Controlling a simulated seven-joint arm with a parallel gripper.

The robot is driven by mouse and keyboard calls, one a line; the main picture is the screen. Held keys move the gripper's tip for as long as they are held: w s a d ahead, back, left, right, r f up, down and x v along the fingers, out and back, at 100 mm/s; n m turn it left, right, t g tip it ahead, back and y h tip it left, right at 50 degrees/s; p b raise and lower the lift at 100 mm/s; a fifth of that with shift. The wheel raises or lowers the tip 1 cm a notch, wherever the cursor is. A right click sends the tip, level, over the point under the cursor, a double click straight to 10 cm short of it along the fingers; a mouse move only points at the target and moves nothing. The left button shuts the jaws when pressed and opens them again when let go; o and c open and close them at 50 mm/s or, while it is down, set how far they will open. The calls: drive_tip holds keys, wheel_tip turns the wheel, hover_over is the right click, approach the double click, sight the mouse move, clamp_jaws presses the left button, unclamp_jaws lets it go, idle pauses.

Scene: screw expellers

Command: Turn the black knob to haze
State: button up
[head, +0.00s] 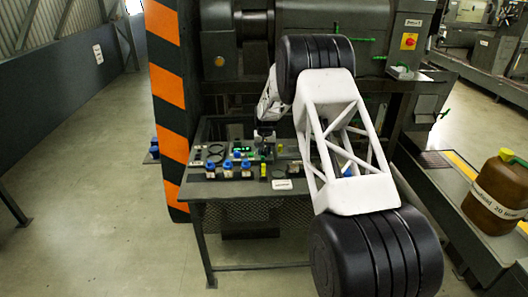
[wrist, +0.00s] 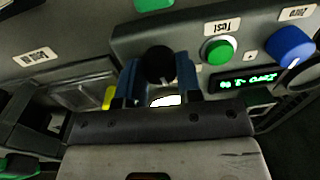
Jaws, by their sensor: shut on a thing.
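The black knob (wrist: 160,62) is round and sits on the front of a dark instrument box in the wrist view. My gripper (wrist: 158,75) has one blue finger on each side of the knob and is shut on it. In the head view my gripper (head: 265,136) is small, at the instrument on the table, and I cannot make out the knob there. The knob's pointer and any haze mark are not visible to me. A lit green display (wrist: 248,80) on the box shows upside-down text too small to read surely.
A green button (wrist: 218,51) labelled Test and a blue knob (wrist: 290,46) labelled Zero sit right of the black knob. Several blue-capped jars (head: 228,169) stand on the table (head: 245,188) near its front edge. A striped pillar (head: 168,85) stands close on the left.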

sight(265, 152)
drive_tip(key=shift+m, duration=0.9)
drive_tip(key=o, duration=0.9)
drive_tip(key=shift+o, duration=0.2)
drive_tip(key=shift+r, duration=0.1)
drive_tip(key=shift+d+r, duration=0.15)
drive_tip(key=shift+r, duration=3.65)
